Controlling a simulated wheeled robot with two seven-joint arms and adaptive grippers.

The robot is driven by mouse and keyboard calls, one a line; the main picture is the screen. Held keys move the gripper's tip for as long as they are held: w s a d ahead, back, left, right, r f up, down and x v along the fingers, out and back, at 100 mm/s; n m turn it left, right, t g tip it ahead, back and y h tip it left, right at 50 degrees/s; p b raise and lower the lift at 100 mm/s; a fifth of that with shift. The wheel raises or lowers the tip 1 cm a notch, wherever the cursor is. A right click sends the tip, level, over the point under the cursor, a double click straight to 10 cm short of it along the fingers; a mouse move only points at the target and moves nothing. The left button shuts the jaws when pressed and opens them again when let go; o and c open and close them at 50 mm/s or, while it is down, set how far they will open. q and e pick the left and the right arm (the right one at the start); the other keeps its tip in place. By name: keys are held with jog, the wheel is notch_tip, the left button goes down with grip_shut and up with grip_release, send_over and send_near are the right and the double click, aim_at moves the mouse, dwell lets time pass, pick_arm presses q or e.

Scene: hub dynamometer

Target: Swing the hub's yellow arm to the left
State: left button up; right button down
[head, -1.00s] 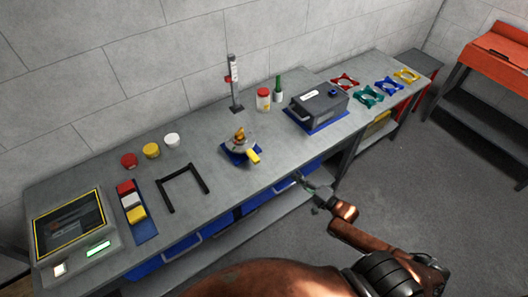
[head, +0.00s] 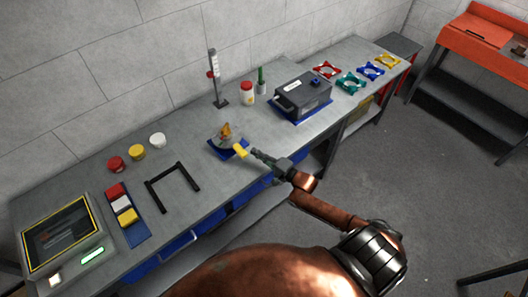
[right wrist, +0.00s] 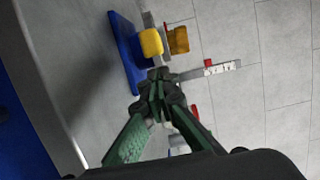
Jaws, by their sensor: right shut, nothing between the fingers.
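The hub (head: 226,137) sits on a blue base plate near the front edge of the grey bench. Its yellow arm (head: 240,151) points toward the front right in the head view. My right gripper (head: 256,153) is shut and empty, with its fingertips just right of the yellow arm's end. In the right wrist view the yellow arm's end (right wrist: 151,42) shows beyond the shut fingertips (right wrist: 158,75). I cannot tell whether they touch. My left gripper is not in view.
A black U-shaped frame (head: 172,186) lies left of the hub. A grey box (head: 302,97) on a blue mat stands to the right. A gauge post (head: 215,80) and a red-and-white jar (head: 247,93) stand behind. Bare bench lies between the hub and the frame.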

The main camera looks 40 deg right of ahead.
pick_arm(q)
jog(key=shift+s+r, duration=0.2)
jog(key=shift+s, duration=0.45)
